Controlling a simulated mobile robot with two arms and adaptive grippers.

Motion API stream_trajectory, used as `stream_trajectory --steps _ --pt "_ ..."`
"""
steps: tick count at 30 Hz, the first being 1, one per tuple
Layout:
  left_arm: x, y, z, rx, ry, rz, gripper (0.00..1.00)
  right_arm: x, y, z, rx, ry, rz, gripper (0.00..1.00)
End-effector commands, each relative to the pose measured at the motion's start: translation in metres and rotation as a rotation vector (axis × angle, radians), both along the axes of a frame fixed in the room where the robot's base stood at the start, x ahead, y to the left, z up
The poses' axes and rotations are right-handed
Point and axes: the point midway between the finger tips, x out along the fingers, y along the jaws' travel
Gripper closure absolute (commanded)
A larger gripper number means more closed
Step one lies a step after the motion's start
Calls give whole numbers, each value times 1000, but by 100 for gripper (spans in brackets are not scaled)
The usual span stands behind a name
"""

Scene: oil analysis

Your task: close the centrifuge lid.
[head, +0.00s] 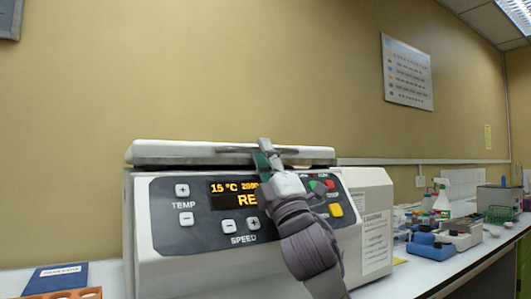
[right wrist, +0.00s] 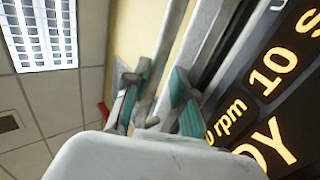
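The white centrifuge (head: 160,225) stands on the bench in the head view, its display lit. Its white lid (head: 170,150) lies almost flat over the body, with a dark line along the seam; I cannot tell whether it is latched. A thin grey handle bar (head: 312,151) runs along the lid's front edge. My right gripper (head: 265,152) is at this bar, in front of the panel. My left gripper is not in view.
A blue box (head: 55,278) and an orange rack (head: 75,293) are at the left on the bench.

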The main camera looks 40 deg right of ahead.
Motion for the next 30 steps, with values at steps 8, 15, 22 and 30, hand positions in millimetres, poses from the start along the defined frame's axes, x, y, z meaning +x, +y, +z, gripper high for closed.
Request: stream_trajectory --steps 8,15,22,30 --pt "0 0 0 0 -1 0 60 0 -1 0 1 1 -1 76" --pt "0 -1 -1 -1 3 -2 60 -1 -2 1 1 -2 -3 76" --pt "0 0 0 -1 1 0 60 -14 2 -16 0 1 -2 76" --pt "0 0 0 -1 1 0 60 -48 11 -55 -1 0 -1 76"
